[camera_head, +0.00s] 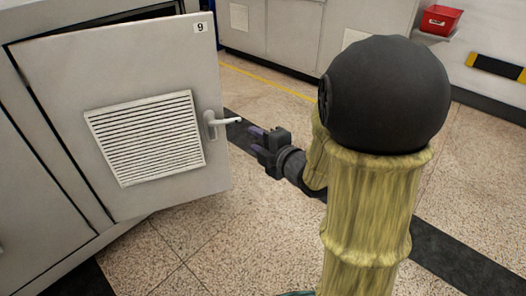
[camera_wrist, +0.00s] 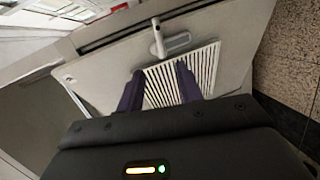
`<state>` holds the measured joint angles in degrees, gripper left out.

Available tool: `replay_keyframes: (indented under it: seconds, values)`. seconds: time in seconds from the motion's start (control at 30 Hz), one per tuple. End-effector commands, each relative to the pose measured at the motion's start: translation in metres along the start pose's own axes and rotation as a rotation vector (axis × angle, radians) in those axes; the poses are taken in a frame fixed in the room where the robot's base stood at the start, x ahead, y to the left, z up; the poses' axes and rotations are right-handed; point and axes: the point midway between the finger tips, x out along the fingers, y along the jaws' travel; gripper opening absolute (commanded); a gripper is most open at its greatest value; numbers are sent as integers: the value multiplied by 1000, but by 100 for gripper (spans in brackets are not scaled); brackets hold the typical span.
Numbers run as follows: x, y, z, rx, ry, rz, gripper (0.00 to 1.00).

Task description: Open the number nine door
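The number nine door (camera_head: 60,75) is a light grey panel with a "9" label (camera_head: 200,27) in its top right corner and a white louvred vent (camera_head: 145,137). It stands partly open, its right side swung out from the cabinet frame, with dark gaps along the top and left. Its lever handle (camera_head: 222,122) is on the right edge; the handle (camera_wrist: 158,40) also shows in the wrist view, beyond the fingertips. My gripper (camera_head: 258,140) is just right of the handle, apart from it. In the wrist view my gripper (camera_wrist: 160,76) has its two purple fingers spread and empty, before the vent.
Another grey cabinet door (camera_head: 30,200) is at the lower left. Further cabinets (camera_head: 290,30) stand at the back, with a red bin (camera_head: 440,20) on a shelf at the upper right. The speckled floor (camera_head: 210,240) by the door is clear.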

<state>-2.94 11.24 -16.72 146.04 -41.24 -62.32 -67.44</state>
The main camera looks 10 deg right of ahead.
Motion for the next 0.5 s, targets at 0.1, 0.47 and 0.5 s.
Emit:
replay_keyframes:
  seconds: [0.1, 0.47, 0.5]
  values:
    - [-4, -4, 0, -2, 0, 4, 36]
    - [-19, -3, 1, -4, -9, 0, 36]
    - [-19, -2, 1, -4, -10, -1, 36]
